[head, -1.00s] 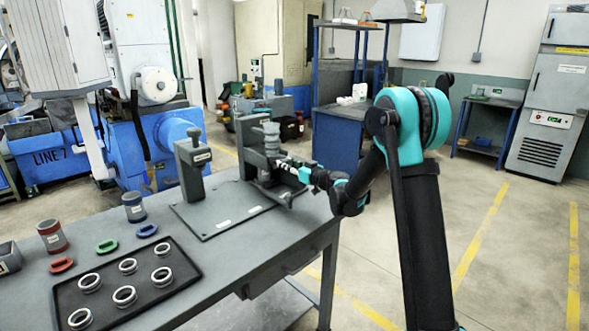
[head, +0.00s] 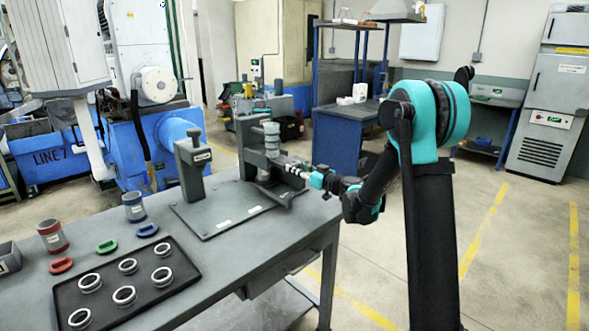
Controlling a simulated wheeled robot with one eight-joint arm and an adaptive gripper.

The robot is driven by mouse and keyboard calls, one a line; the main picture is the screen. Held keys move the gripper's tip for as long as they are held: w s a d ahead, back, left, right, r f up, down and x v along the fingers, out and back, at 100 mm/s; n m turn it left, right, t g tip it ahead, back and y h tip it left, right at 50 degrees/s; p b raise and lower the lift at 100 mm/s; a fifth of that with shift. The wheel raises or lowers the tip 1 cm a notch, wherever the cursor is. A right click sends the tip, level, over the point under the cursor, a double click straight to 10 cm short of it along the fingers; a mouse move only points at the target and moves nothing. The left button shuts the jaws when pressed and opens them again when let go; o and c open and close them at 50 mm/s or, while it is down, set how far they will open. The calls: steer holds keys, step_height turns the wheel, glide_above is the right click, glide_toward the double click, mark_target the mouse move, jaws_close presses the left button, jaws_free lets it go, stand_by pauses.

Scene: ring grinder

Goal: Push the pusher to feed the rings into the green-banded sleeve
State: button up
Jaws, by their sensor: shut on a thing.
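A fixture (head: 247,147) with a dark base plate stands at the back right end of the grey table. A grey cylinder (head: 271,140) stands upright in it; I cannot make out a green band on it, so I cannot tell whether it is the green-banded sleeve. My gripper (head: 297,170) is at the right side of the fixture, low beside the cylinder, shut on what looks like the pusher. The pusher is small here and mostly hidden by the fingers. Several metal rings (head: 124,296) lie on a black tray (head: 181,252) at the front left.
A red-banded sleeve (head: 52,237) and a blue-banded sleeve (head: 134,207) stand on the table (head: 233,258). Red (head: 61,265), green (head: 107,246) and blue (head: 147,230) oval pieces lie near them. A dark upright block (head: 190,168) stands left on the base plate.

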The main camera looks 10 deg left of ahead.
steer(key=o, duration=1.1)
steer(key=shift+d, duration=0.15)
steer(key=shift+v, duration=2.4)
steer(key=shift+s, duration=0.1)
steer(key=shift+x, duration=2.55)
